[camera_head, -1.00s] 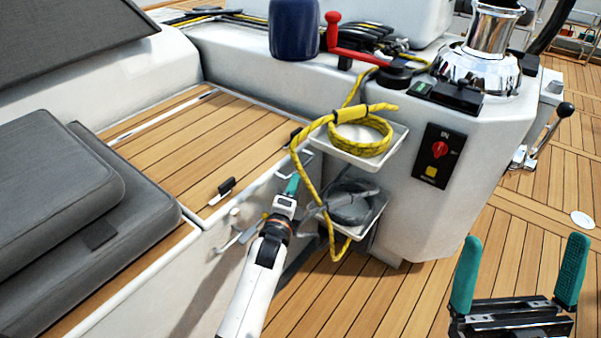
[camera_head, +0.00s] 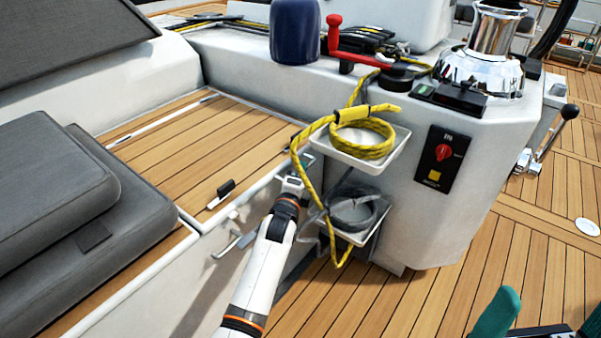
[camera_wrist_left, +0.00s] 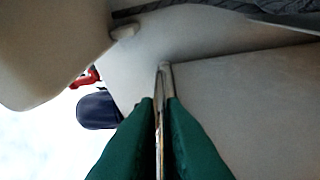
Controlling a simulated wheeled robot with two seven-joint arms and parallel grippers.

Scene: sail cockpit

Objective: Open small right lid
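The small teak-topped lid (camera_head: 215,150) lies flat on the seat locker at left centre in the head view. A metal handle (camera_head: 309,158) is at its right end, below the top edge. My left gripper (camera_head: 299,171) is at this handle, its fingertips mostly hidden in the head view. In the left wrist view its green fingers (camera_wrist_left: 160,102) are close together with a thin metal bar (camera_wrist_left: 165,72) between them, so it looks shut on the handle. My right gripper (camera_head: 549,303) is at the bottom right, partly out of frame, its fingers wide apart and empty.
Yellow rope (camera_head: 365,142) lies in the upper pocket tray and hangs beside my left gripper. A lower tray (camera_head: 358,237) holds dark line. Another metal handle (camera_head: 235,244) is left of my forearm. Grey cushions (camera_head: 60,180) cover the left seat. The teak floor (camera_head: 450,285) is clear.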

